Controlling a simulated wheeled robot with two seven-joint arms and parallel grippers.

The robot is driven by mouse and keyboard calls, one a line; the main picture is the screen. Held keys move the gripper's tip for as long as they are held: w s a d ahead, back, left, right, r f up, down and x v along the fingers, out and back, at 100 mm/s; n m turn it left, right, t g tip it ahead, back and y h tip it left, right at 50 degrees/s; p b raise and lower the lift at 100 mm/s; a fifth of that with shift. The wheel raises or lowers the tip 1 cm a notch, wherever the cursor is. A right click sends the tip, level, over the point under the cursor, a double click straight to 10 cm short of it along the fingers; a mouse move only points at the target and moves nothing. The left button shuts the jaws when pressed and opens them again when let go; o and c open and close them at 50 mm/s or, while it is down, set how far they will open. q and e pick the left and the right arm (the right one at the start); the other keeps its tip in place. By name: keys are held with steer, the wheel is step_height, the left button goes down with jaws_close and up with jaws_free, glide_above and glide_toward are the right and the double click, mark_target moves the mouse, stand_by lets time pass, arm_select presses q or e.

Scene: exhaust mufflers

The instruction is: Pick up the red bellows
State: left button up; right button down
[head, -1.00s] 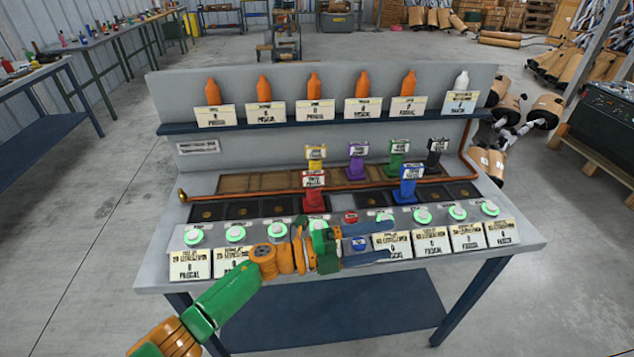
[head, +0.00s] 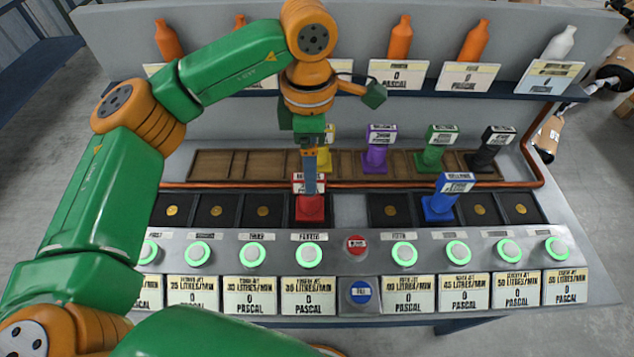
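The red bellows (head: 310,208) stands upright in a dark square slot in the front row of the bench. Its labelled head is partly hidden behind my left gripper. My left gripper (head: 310,182) points straight down in front of the head of the red bellows, its fingertips overlapping it in the picture. The fingers are seen edge-on, so I cannot tell whether they are open or shut, or whether they touch the bellows. My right gripper is not in view.
Yellow (head: 327,150), purple (head: 376,155), green (head: 431,155) and black (head: 486,162) bellows stand in the wooden back tray (head: 250,165). A blue bellows (head: 440,205) stands in the front row. A copper pipe (head: 400,184) runs between the rows. Lit green buttons line the front.

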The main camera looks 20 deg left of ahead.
arm_select(q)
steer(key=f, duration=0.1)
steer(key=f+b, duration=0.1)
steer(key=shift+w+f, duration=0.3)
steer(key=shift+f, duration=0.1)
steer(key=shift+f+b, duration=0.35)
steer(key=shift+b, duration=0.1)
steer(key=shift+s+f, duration=0.1)
steer(key=shift+s, duration=0.1)
steer(key=shift+s+f, duration=0.2)
steer(key=shift+f, duration=0.05)
step_height(320, 180, down, 6)
steer(key=p, duration=0.2)
steer(key=shift+w+r+p, duration=0.15)
steer(key=shift+p, duration=0.15)
steer(key=shift+f, duration=0.3)
jaws_close()
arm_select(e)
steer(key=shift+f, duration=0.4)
